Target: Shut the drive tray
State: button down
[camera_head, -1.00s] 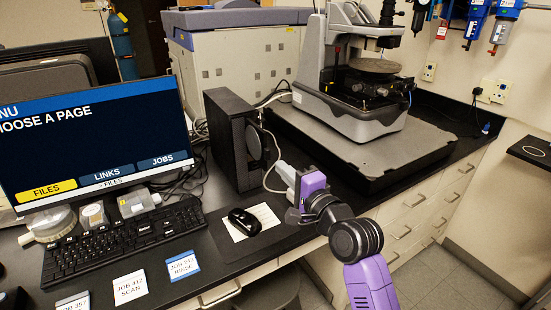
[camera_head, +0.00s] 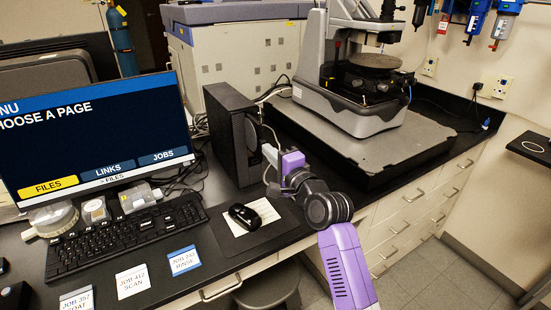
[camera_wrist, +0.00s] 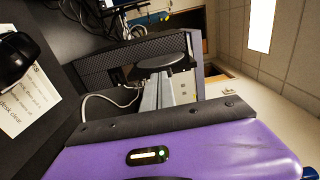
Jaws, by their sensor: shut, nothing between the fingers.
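The black computer tower (camera_head: 230,135) stands upright on the bench, right of the monitor. The drive tray (camera_wrist: 165,62) shows in the wrist view as a dark, rounded piece sticking out from the tower's perforated face (camera_wrist: 100,68). My gripper (camera_head: 268,152) is at the right side of the tower, at about the tray's height. In the wrist view its grey fingers (camera_wrist: 166,82) are shut and empty, with their tips at the tray's edge. I cannot tell whether they touch it. In the head view, the tray is partly hidden beside the gripper.
A white cable (camera_wrist: 105,102) runs close to my fingers. The mouse (camera_head: 244,216), keyboard (camera_head: 125,238) and monitor (camera_head: 95,135) are to the left. The stylus profiler (camera_head: 355,90) stands on a grey slab at the right. Job cards lie along the front edge.

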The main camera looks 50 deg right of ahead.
aim_at(254, 136)
jog(key=b+x, duration=0.2)
jog(key=x, duration=0.7)
jog(key=shift+w+f, duration=0.1)
jog(key=shift+w, duration=0.15)
jog(key=shift+w+r, duration=0.15)
jog(key=shift+r, duration=0.15)
